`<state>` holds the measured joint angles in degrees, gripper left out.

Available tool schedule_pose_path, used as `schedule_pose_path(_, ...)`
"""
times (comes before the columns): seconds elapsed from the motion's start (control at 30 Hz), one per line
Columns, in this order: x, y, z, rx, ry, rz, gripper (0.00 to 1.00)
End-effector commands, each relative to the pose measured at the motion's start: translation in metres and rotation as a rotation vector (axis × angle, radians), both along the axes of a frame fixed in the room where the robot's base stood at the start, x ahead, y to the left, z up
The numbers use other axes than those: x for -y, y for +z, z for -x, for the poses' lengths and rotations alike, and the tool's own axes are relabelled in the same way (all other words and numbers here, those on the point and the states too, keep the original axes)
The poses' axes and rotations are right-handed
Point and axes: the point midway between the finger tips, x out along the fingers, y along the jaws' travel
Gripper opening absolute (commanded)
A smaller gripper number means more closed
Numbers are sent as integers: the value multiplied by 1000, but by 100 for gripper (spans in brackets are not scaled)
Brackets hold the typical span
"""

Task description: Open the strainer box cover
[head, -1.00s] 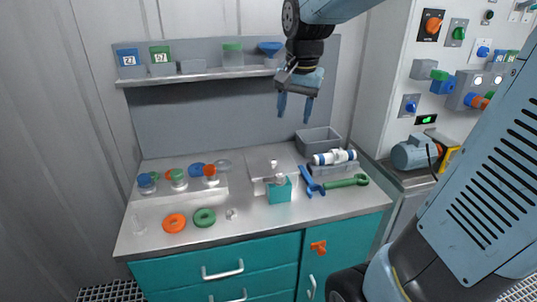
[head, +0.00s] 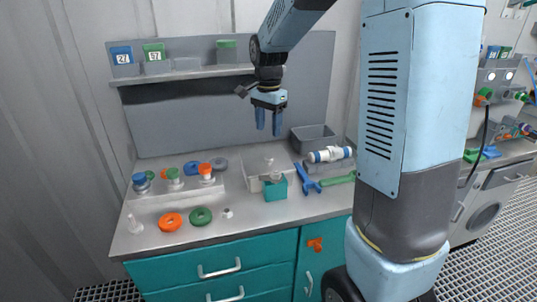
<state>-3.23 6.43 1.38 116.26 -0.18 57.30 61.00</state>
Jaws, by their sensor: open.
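My gripper (head: 268,124) is open and empty, with its two blue fingers pointing down. It hangs in the air in front of the grey back panel, above the middle of the bench. Below it on the bench is a pale, clear-looking box (head: 254,165), which may be the strainer box; its cover and any hinge or handle are too small to make out. A teal block (head: 275,190) with a small pale piece on top stands just in front of it and hides part of its front. The gripper touches neither.
A grey open bin (head: 313,138), a white-and-blue cylinder (head: 330,154) and a blue wrench (head: 307,178) lie to the right. Capped bottles (head: 174,178), an orange ring (head: 171,222) and a green ring (head: 201,216) are at left. A shelf (head: 186,75) runs behind. My arm covers the right.

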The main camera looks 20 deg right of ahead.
Motion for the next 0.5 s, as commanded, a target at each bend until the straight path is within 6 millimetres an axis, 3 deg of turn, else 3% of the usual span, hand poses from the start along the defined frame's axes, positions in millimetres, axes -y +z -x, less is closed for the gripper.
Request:
schedule_pose_path(0.3, 0, -58, 1, -4, 0, 0, 55)
schedule_pose_path(0.5, 0, -86, 1, -2, 0, 0, 55)
